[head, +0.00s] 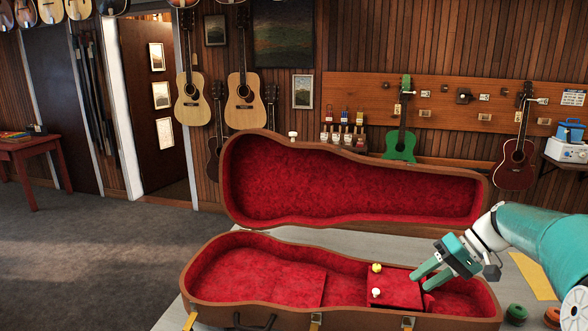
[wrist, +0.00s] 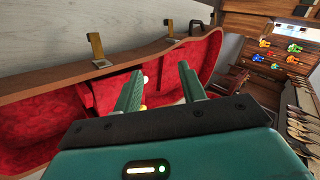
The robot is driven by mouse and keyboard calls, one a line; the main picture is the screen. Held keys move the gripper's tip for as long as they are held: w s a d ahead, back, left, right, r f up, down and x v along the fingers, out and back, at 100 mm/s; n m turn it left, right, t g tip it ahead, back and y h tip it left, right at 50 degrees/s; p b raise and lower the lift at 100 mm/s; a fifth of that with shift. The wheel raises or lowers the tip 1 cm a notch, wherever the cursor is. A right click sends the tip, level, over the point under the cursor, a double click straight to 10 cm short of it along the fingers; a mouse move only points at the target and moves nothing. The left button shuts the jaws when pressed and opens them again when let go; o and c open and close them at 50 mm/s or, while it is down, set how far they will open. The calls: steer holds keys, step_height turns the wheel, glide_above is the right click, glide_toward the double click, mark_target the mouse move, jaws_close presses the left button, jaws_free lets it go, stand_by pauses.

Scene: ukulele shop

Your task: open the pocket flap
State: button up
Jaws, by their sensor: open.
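The brown case (head: 250,310) lies open on a pale table, with red plush lining. The pocket flap (head: 398,288) is a red panel lying roughly flat in the right half of the case, and looks shut. A yellow knob (head: 376,268) and a white knob (head: 376,292) are at its left side. My gripper (head: 420,281) is open and empty, over the right side of the flap; I cannot tell whether it touches. In the wrist view, my gripper's fingers (wrist: 160,82) are apart, with the white knob (wrist: 146,79) and part of the yellow knob (wrist: 143,107) showing beyond them.
The raised case lid (head: 350,182) stands behind the pocket. Brass latches (head: 315,323) line the case's front edge. Green (head: 516,312) and orange (head: 552,316) round items and a yellow sheet (head: 533,275) lie on the table at right. Another red panel (head: 298,288) sits left of the pocket.

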steer(key=s+a+r+h, duration=0.2)
steer(key=s+a+h, duration=0.3)
steer(key=s+a, duration=0.5)
steer(key=s+a+t+h, duration=0.1)
steer(key=s+a+t, duration=0.1)
steer(key=s, duration=0.4)
steer(key=s+a+f+t+h, duration=0.1)
steer(key=s+a+t+h, duration=0.1)
steer(key=s+a, duration=0.3)
steer(key=shift+s+f+m+h, duration=0.15)
steer(key=shift+s+m+h, duration=0.15)
steer(key=shift+s+m, duration=0.15)
